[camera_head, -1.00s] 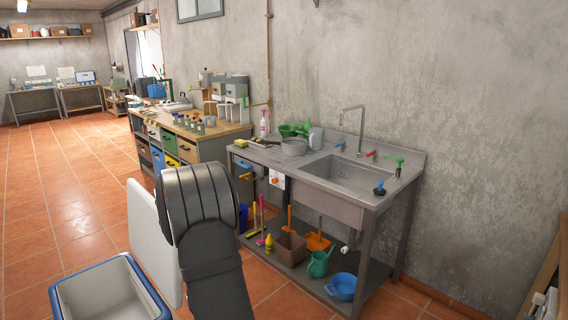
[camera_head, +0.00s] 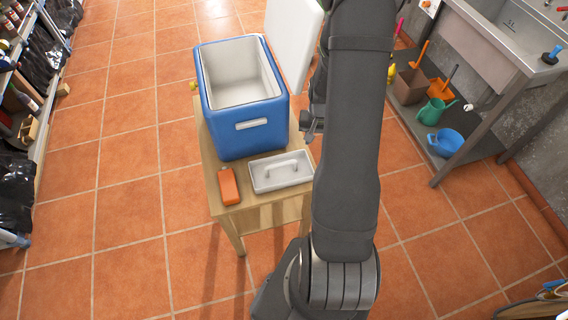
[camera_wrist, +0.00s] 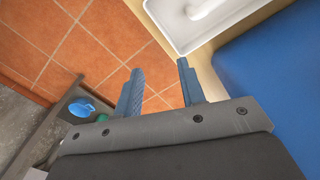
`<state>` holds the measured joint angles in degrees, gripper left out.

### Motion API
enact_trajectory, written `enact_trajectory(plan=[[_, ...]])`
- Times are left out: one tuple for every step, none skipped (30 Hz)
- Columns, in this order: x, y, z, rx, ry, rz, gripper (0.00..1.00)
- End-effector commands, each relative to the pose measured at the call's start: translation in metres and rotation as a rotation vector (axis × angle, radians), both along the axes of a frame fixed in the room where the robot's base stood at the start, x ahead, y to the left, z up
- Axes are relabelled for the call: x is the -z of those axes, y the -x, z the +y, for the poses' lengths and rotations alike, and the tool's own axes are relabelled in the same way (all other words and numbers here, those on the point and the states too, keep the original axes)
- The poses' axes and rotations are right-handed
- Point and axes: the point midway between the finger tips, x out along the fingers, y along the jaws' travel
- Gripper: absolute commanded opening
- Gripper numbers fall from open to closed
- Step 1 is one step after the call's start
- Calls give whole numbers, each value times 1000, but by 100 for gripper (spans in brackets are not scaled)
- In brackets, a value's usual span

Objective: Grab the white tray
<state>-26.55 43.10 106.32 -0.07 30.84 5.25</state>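The white tray (camera_head: 292,178) is a small shallow rectangle with a raised bar handle across its middle. It lies on the wooden table (camera_head: 233,217), in front of the blue cooler box (camera_head: 229,133) and right of an orange flask (camera_head: 228,187). My gripper (camera_head: 308,125) is above and beside the table's right edge, partly hidden by my arm in the head view. In the wrist view my gripper (camera_wrist: 160,72) is open with nothing between its fingers. The tray's corner (camera_wrist: 178,32) shows there at the top, beyond the fingertips and apart from them.
The cooler stands open, its white lid (camera_head: 292,40) raised at the right. A metal sink bench (camera_head: 480,95) at the right has a blue basin (camera_head: 446,142) and a green watering can (camera_head: 432,112) on its lower shelf. Shelving with black bags stands at far left. Tiled floor around the table is clear.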

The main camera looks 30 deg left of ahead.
Motion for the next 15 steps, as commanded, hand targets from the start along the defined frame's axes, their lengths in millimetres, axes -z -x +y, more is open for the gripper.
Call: enact_trajectory(plan=[[-2, 1, 3, 25, 2, 3, 37], [-4, 2, 6, 50, 4, 6, 37], [-6, 4, 10, 92, 8, 12, 37], [-9, 5, 14, 131, 13, 17, 37], [-11, 7, 18, 175, 17, 22, 37], [-15, 9, 23, 238, 25, 30, 37], [-18, 12, 28, 289, 32, 34, 37], [-21, 14, 32, 339, 39, 40, 37], [-25, 17, 37, 404, 50, 47, 37], [-28, 19, 41, 452, 58, 50, 37], [-31, 21, 45, 498, 66, 53, 37], [-35, 24, 50, 558, 76, 57, 37], [-37, 26, 53, 602, 84, 58, 37], [-40, 29, 56, 644, 93, 60, 37], [-44, 32, 61, 699, 103, 61, 37]])
